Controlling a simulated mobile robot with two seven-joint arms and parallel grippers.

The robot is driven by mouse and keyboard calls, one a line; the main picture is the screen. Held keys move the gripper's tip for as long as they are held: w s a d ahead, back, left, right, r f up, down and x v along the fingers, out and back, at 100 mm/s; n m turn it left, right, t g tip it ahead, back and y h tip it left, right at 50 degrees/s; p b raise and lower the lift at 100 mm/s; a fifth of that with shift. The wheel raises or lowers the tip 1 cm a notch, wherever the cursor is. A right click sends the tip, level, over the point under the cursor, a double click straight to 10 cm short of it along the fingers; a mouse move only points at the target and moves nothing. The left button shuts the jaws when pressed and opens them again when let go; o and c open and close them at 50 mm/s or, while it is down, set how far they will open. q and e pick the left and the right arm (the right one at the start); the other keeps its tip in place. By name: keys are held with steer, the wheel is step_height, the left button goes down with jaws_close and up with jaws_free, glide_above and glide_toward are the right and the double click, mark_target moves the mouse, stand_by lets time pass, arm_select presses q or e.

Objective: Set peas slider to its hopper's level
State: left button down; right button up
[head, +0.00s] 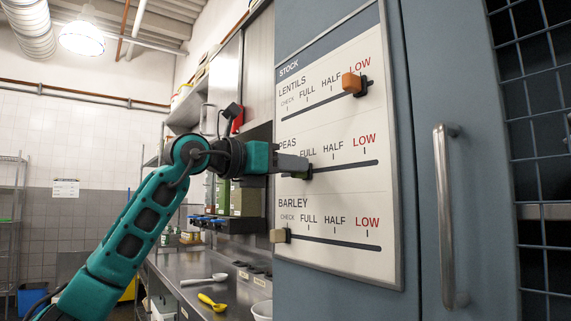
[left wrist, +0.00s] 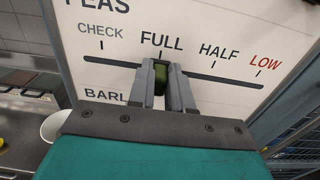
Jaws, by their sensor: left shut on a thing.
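The white stock board (head: 345,270) hangs on a blue-grey cabinet and has three slider rows. My left gripper (head: 303,167) is shut on the green peas slider, which shows between its fingers in the left wrist view (left wrist: 174,78). The slider stands at about the FULL mark of the peas slot; the CHECK label is left of it, HALF and LOW right. In the head view my gripper hides the CHECK label. Hoppers (head: 245,200) with green contents stand partly behind my arm; I cannot tell their levels. My right gripper is not in view.
The orange lentils slider (head: 351,82) is at LOW and the beige barley slider (head: 279,236) at CHECK. A long metal door handle (head: 445,215) stands out right of the board. A steel counter (head: 190,265) with a yellow scoop (head: 212,302) lies below left.

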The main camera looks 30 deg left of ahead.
arm_select(q)
steer(key=c, duration=1)
jaws_free()
steer(key=shift+w, duration=0.15)
steer(key=shift+c, duration=0.2)
steer(key=b+v, duration=0.1)
steer(key=v, duration=1.2)
steer(key=shift+f, duration=0.1)
